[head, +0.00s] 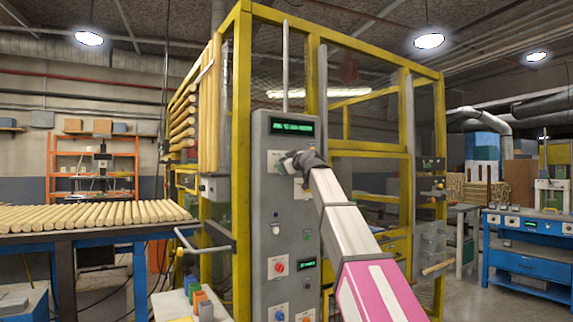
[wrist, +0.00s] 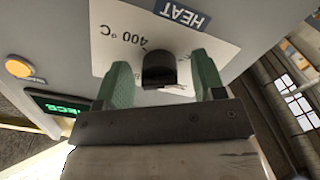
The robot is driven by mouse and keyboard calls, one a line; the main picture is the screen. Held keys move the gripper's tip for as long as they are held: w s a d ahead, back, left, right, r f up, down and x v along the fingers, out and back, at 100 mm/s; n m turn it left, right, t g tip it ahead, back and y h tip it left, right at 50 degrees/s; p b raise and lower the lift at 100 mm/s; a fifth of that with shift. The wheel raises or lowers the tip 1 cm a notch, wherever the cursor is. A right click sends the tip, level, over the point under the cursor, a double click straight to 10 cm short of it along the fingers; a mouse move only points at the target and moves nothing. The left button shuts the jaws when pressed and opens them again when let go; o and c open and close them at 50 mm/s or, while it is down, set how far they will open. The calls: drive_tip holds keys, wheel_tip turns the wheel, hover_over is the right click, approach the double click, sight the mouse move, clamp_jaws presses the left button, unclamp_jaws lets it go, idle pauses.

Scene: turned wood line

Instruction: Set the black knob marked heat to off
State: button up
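The black heat knob (wrist: 159,70) sits on a white plate (wrist: 118,42) with a blue HEAT label (wrist: 182,14) and a "400 °C" mark in the wrist view. My gripper (wrist: 160,82) has its two green fingers apart, one on each side of the knob, with gaps visible between fingers and knob. The knob's pointer and its off mark cannot be made out. In the head view my gripper (head: 298,162) is at the upper part of the grey control cabinet (head: 263,210), and it hides the knob there.
A green-lit display (head: 292,126) is above my gripper on the cabinet. Below are a red knob (head: 279,267), small buttons and a second display (head: 307,264). The wrist view shows an orange button (wrist: 19,67). A yellow-framed cage (head: 242,120) stands behind the cabinet.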

drive_tip(key=v, duration=1.1)
drive_tip(key=shift+w, duration=0.15)
drive_tip(key=s+d+f+m+g+h, duration=0.1)
drive_tip(key=d+f+m+g+h, duration=0.2)
drive_tip(key=f, duration=1.9)
drive_tip(key=s+d+f+m+g+h, duration=0.1)
drive_tip(key=d+f+m+g+h, duration=0.2)
drive_tip(key=f, duration=1.9)
drive_tip(key=s+d+f+m+g+h, duration=0.1)
drive_tip(key=s+d+f+m+g, duration=0.1)
drive_tip(key=s+f, duration=0.5)
drive_tip(key=s+d+f+m+g+h, duration=0.1)
drive_tip(key=s+d+f+g, duration=0.3)
drive_tip(key=s+f, duration=0.4)
drive_tip(key=s+d+f+m+g+h, duration=0.2)
drive_tip(key=s+f, duration=0.6)
drive_tip(key=f, duration=1)
drive_tip(key=d+m+g, duration=0.1)
drive_tip(key=d+m, duration=0.1)
drive_tip(key=d, duration=0.1)
drive_tip(key=shift+s+d, duration=0.2)
